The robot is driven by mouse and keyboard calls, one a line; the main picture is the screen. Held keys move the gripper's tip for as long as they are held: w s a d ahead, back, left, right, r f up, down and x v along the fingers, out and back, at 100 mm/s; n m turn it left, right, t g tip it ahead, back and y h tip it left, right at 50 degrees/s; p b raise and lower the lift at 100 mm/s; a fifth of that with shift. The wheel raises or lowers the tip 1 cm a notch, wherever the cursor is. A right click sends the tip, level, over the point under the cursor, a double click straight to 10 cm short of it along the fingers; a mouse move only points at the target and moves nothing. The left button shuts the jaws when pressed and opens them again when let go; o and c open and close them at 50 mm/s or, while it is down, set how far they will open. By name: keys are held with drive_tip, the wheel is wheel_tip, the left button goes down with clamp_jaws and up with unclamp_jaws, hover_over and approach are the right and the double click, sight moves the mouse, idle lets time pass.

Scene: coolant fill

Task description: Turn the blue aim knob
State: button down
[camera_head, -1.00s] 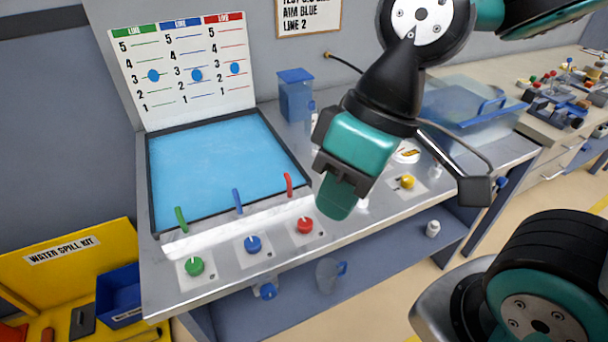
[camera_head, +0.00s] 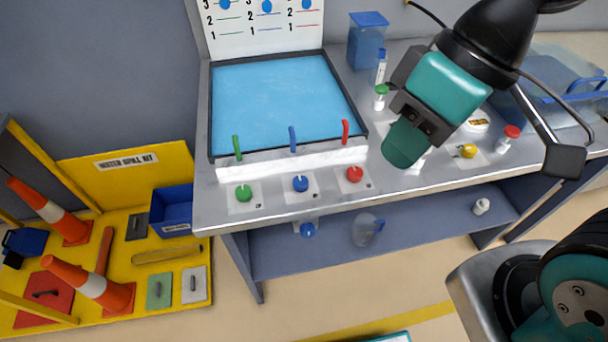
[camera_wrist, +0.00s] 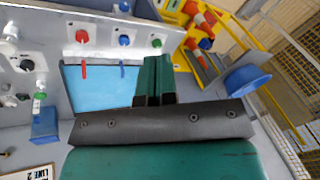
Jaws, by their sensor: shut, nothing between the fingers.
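The blue knob (camera_head: 300,184) sits on a pale plate at the bench's front edge, between the green knob (camera_head: 243,193) and the red knob (camera_head: 354,174). A white mark shows on its top. In the wrist view the blue knob (camera_wrist: 124,40) is beyond the fingers, left of them. A second blue knob (camera_head: 307,229) is below the bench edge. My gripper (camera_head: 400,150) is shut and empty, above the bench to the right of the red knob, apart from the blue knob. Its closed fingers (camera_wrist: 154,80) point toward the tank in the wrist view.
Red, blue (camera_head: 293,139) and green nozzles stand behind the knobs, before the blue tank (camera_head: 280,100). A yellow knob (camera_head: 468,151), small bottles and a blue container (camera_head: 367,42) are to the right. The yellow spill kit (camera_head: 120,260) stands left. Space above the front knobs is clear.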

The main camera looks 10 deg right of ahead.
drive_tip(key=c, duration=1.8)
unclamp_jaws()
drive_tip(key=o, duration=0.4)
drive_tip(key=shift+w, duration=0.15)
drive_tip(key=shift+c, duration=0.2)
drive_tip(key=o, duration=0.8)
drive_tip(key=w+f+m, duration=0.1)
drive_tip(key=w, duration=0.1)
drive_tip(key=w+a+f+m+h+b, duration=0.1)
drive_tip(key=w, duration=0.2)
drive_tip(key=w+a+f+m, duration=0.1)
drive_tip(key=w, duration=0.2)
drive_tip(key=shift+f, duration=0.1)
drive_tip(key=m+h+b, duration=0.2)
drive_tip(key=m+h, duration=0.1)
drive_tip(key=m, duration=0.3)
hover_over(301, 180)
wheel_tip(301, 180, down, 11)
wheel_tip(301, 180, down, 16)
drive_tip(key=p, duration=0.3)
drive_tip(key=shift+c, duration=0.3)
